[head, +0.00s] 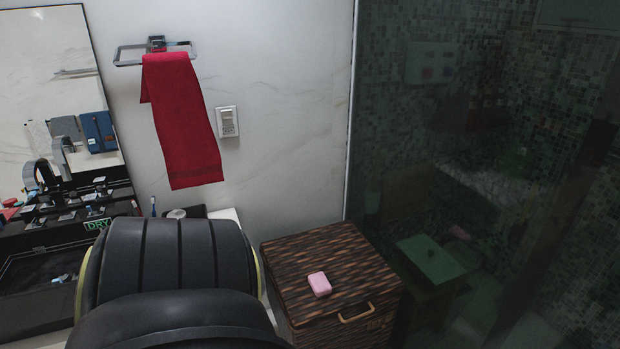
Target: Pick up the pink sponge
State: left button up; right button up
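The pink sponge (320,284) is a small pale block. It lies on the lid of a brown woven basket (350,258), near the lid's front edge and above the basket's handle. Nothing touches or covers it in the head view. Neither of my grippers shows in this view. A large black ribbed part of my own body fills the lower left and hides part of the counter and the floor left of the basket.
A dark counter (62,243) with a mirror (55,90) above it is at the left. A red towel (182,120) hangs from a wall ring. A dark glass partition (440,120) stands close behind and right of the basket. The lid around the sponge is bare.

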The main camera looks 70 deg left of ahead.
aim_at(319, 282)
jog(key=k, duration=0.3)
jog(key=u, duration=1.4)
jog(key=i, duration=0.25)
jog(key=u, duration=0.6)
